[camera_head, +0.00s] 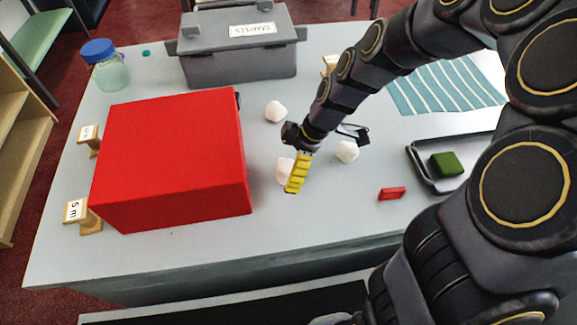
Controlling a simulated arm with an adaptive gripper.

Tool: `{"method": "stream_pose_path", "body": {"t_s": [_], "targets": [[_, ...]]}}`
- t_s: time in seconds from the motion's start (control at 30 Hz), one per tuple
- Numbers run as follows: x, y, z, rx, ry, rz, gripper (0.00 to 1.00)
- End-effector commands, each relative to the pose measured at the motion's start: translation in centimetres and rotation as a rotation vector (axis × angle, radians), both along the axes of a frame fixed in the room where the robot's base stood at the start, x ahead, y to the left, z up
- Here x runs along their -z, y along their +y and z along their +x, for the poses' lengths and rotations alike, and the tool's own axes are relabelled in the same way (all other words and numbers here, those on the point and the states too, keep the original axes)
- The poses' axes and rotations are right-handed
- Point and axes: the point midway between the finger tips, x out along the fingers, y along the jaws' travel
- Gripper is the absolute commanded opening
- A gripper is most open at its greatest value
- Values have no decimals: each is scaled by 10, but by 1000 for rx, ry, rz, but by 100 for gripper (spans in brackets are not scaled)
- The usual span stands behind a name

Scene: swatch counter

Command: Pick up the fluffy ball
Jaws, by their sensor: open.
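Three small whitish rounded lumps lie on the grey counter: one (276,111) near the back beside the red box, one (281,169) partly behind my yellow-padded finger, and one (346,151) to the right. At this size I cannot tell which of them is fluffy. My gripper (325,158) is open above the counter, one yellow finger in front of the middle lump and a dark finger part by the right lump. Nothing shows held in it. I cannot tell whether it touches a lump.
A large red box (170,155) fills the left of the counter (290,235). A grey lidded case (240,68) and blue-lidded jar (108,70) stand behind. To the right are a small red block (392,194), a tray (428,172) with a green block (446,164), and striped cloth (445,88).

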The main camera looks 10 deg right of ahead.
Motion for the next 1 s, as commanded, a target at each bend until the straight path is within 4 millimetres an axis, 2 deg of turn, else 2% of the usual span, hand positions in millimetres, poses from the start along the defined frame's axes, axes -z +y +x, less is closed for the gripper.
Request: {"method": "stream_pose_path", "body": {"t_s": [0.13, 0.37, 0.4, 0.5, 0.53, 0.57, 1.0], "targets": [[20, 9, 1, -2, 5, 2, 83], [23, 10, 2, 0, -1, 0, 83], [23, 10, 2, 0, -1, 0, 77], [23, 10, 2, 1, -1, 0, 46], [23, 10, 2, 1, 0, 0, 38], [23, 10, 2, 1, -1, 0, 34], [21, 10, 2, 1, -1, 0, 33]]}}
